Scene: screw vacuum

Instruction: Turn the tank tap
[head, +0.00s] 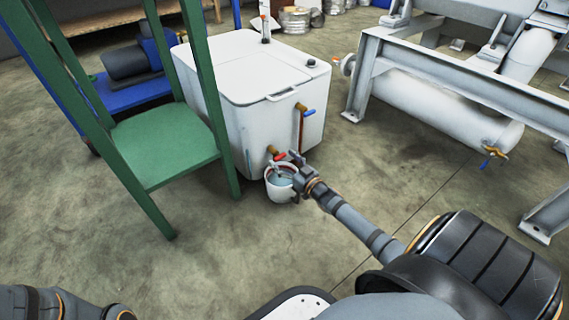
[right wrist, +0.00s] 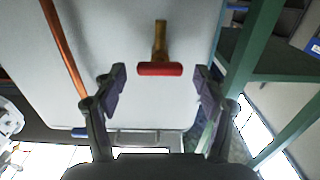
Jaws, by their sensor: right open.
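The white tank (head: 245,95) stands in the middle of the head view. Its lower tap with a red handle (head: 280,157) sticks out low on the front, above a white bucket (head: 282,192). In the right wrist view the red tap handle (right wrist: 160,69) lies crosswise on a brass stem, between and a little beyond my fingertips. My right gripper (head: 284,164) is open at the tap, its two fingers (right wrist: 162,86) apart on either side with a gap to the handle. Its fingertips are small and partly mixed with the tap in the head view. My left gripper is out of view.
A green stand (head: 165,145) rises close left of the tank. A blue-handled valve (head: 308,112) on a copper pipe (right wrist: 65,50) sits right of the red tap. A grey steel frame with white cylinders (head: 440,100) stands to the right. The floor in front is clear.

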